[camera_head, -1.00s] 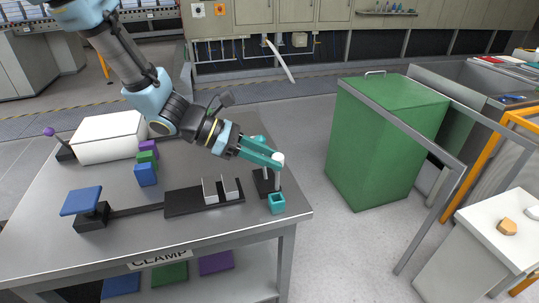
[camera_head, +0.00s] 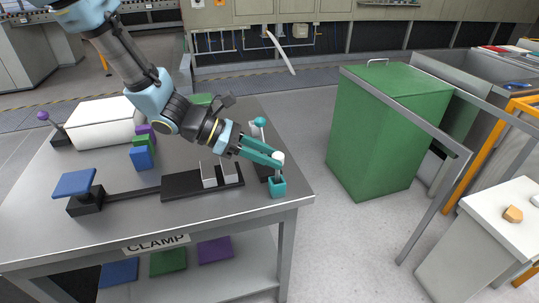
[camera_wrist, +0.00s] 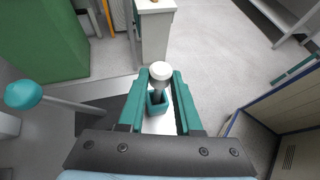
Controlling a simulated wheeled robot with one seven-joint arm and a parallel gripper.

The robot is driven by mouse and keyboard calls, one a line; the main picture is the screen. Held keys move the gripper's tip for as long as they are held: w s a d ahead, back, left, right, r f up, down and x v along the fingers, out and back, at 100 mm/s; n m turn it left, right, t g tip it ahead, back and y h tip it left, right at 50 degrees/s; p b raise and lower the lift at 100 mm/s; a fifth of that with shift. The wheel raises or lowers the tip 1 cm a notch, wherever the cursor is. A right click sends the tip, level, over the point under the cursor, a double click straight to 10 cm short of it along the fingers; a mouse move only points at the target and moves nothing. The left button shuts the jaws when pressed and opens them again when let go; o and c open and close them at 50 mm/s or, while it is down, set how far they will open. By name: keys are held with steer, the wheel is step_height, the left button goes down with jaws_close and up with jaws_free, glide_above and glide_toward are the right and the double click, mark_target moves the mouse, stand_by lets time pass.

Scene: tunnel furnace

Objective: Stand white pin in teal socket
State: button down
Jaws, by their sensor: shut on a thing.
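The white pin (camera_head: 278,158) has a round white head and a grey shaft. My gripper (camera_head: 274,160) has teal fingers and is shut on the pin near its head, holding it roughly upright. The teal socket (camera_head: 277,188) is a small open square box at the table's front right corner. The pin is directly over the socket, and its lower end appears to reach the mouth. In the wrist view, the pin's head (camera_wrist: 160,70) shows between the fingers, with the socket (camera_wrist: 157,100) around the lower shaft. How deep the tip sits is hidden.
A lever with a teal knob (camera_head: 260,122) stands just behind the gripper. A black rack with pale upright plates (camera_head: 208,175) lies left of the socket. Blue, green and purple blocks (camera_head: 141,157) and a white box (camera_head: 97,125) stand further left. Floor is open right of the table.

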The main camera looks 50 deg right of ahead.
steer(key=c, duration=0.5)
jaws_free()
steer(key=v, duration=1)
steer(key=shift+w+a+r+b, duration=0.2)
steer(key=shift+w+b, duration=0.1)
steer(key=shift+b, duration=0.1)
steer(key=shift+a, duration=0.1)
steer(key=w+a+r+m+t+y+p, duration=0.1)
steer(key=w+a, duration=0.4)
steer(key=a, duration=0.9)
steer(key=w+a+r+m+t+y+p, duration=0.1)
steer(key=w+a+m+t+y+p, duration=0.1)
steer(key=a, duration=1.1)
steer(key=w+a+r+m+t+y+p, duration=0.1)
steer(key=w+a+m+t+y, duration=0.3)
steer(key=w+a+t, duration=0.4)
steer(key=shift+w+a+m+p, duration=0.15)
steer(key=shift+a+m+p, duration=0.45)
steer(key=shift+a, duration=2.7)
steer(key=shift+f, duration=0.1)
steer(key=shift+c, duration=0.4)
